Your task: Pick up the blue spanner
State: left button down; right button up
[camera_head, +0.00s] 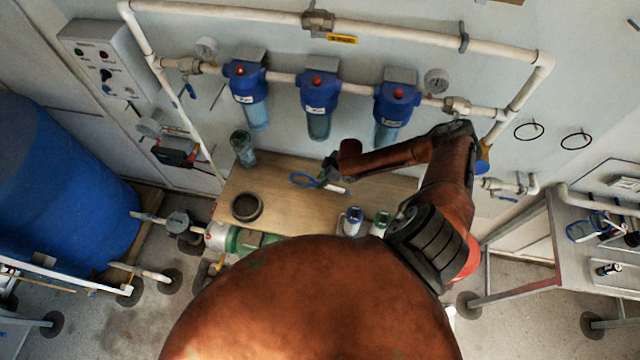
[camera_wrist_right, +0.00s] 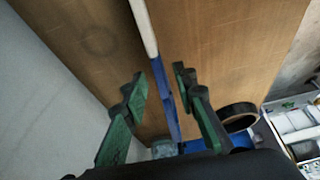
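The blue spanner (camera_head: 304,181) lies over the wooden bench top, with a blue ring-shaped head at its left and a pale handle pointing right. In the right wrist view the spanner (camera_wrist_right: 160,85) runs between the fingers, pale at the far end and blue nearer the palm. My right gripper (camera_head: 331,170) is at the spanner's middle. In the wrist view its green and black fingers (camera_wrist_right: 161,82) stand apart on either side, with visible gaps to the spanner. Part of the spanner is hidden by the gripper in the head view. My left gripper is not in view.
Blue filter housings (camera_head: 319,103) and white pipes hang on the wall behind. A metal table (camera_head: 590,235) stands right.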

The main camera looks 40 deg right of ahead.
jog(key=shift+x, duration=1.8)
jog(key=shift+c, duration=0.4)
grip_shut()
